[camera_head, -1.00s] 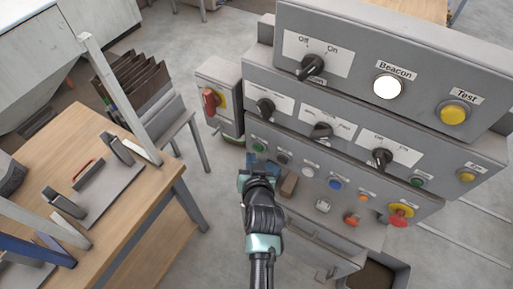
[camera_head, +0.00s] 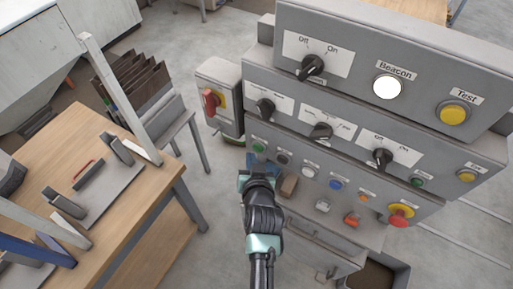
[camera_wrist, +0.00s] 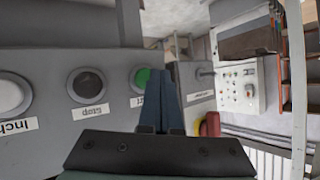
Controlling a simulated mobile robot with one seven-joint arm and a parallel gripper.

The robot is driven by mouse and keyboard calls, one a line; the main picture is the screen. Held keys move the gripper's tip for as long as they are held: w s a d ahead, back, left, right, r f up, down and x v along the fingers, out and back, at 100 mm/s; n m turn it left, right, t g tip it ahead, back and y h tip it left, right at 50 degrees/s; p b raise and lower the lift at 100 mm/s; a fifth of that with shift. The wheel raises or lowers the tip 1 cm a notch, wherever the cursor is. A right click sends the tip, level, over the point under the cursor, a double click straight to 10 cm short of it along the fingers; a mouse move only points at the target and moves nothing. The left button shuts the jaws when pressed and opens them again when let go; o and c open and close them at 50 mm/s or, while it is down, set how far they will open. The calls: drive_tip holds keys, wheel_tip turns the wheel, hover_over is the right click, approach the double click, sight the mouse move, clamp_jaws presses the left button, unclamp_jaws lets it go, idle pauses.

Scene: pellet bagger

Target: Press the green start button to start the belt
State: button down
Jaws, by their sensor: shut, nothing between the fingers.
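The green start button (camera_head: 258,147) is at the left end of the lowest button row on the grey console. In the wrist view the green button (camera_wrist: 142,77) sits in a grey ring, its right edge overlapped by my fingers. Its label is mostly hidden, with only the end letters showing. My gripper (camera_head: 257,163) is shut and empty, just below the button in the head view. In the wrist view my closed fingertips (camera_wrist: 160,73) are beside the button. I cannot tell whether they touch it.
A dark stop button (camera_wrist: 87,85) and a white inch button (camera_wrist: 12,95) are beside the green one. A red rotary switch (camera_head: 211,101) is on a box at the left. A red emergency stop (camera_head: 399,215) is at the right. A wooden table (camera_head: 150,215) stands left.

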idle(0.5)
drive_tip(key=shift+w+d+b, duration=0.2)
drive_tip(key=shift+w+b, duration=0.2)
drive_tip(key=shift+w+d, duration=0.15)
drive_tip(key=shift+w, duration=0.15)
idle(0.5)
drive_tip(key=shift+s, duration=0.15)
drive_tip(key=shift+s+a+p, duration=0.3)
drive_tip(key=shift+s+a, duration=0.05)
drive_tip(key=shift+s, duration=0.2)
drive_tip(key=shift+s, duration=0.1)
drive_tip(key=s+a+p, duration=0.2)
drive_tip(key=s+p, duration=0.1)
drive_tip(key=s+a+p, duration=0.1)
drive_tip(key=s, duration=0.1)
idle(0.3)
